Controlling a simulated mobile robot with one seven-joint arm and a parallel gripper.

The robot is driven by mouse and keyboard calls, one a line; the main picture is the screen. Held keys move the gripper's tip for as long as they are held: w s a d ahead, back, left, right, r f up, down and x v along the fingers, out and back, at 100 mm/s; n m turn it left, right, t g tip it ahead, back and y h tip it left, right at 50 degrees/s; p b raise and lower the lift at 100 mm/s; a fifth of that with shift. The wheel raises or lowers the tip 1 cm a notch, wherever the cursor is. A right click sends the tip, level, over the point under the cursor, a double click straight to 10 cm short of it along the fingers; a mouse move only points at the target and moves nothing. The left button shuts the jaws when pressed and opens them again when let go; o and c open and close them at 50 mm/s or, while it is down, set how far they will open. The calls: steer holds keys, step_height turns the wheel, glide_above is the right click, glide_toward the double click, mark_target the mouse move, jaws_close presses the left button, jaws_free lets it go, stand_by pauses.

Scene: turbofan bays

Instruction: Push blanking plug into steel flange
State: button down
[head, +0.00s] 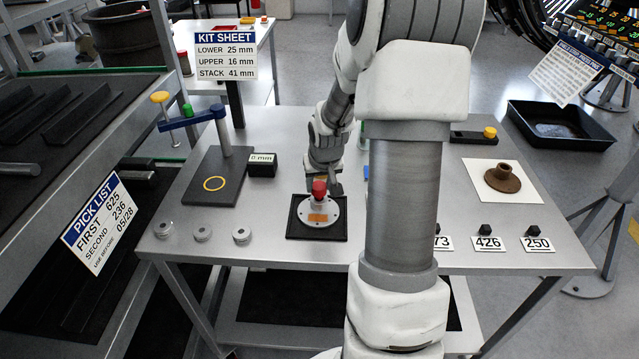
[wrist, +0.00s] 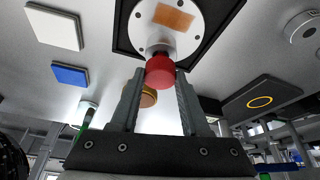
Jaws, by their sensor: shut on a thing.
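The steel flange (head: 329,219) is a round bolted plate with an orange label on a dark square mat. It also shows at the top of the wrist view (wrist: 184,42). The red blanking plug (head: 319,187) stands at the mouth of the flange's short neck; in the wrist view the plug (wrist: 160,71) appears in line with the neck. I cannot tell how deep it sits. My gripper (head: 326,186) is over the flange, shut on the plug, with its fingers (wrist: 158,84) on either side of it. Part of the plug is hidden by the fingers.
A dark pad with a yellow ring (head: 214,184) and a post lies left, beside a small black block (head: 262,165). Several steel discs (head: 203,232) line the front left edge. A brown flanged part (head: 503,178) sits on a white sheet at right, behind numbered tags (head: 488,243).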

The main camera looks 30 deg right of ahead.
steer(key=shift+f+b, duration=0.75)
steer(key=shift+f, duration=0.25)
steer(key=shift+c, duration=1.5)
jaws_free()
steer(key=shift+r, duration=0.1)
steer(key=o, duration=0.3)
steer(key=shift+r+p, duration=2.9)
steer(key=shift+r, duration=0.65)
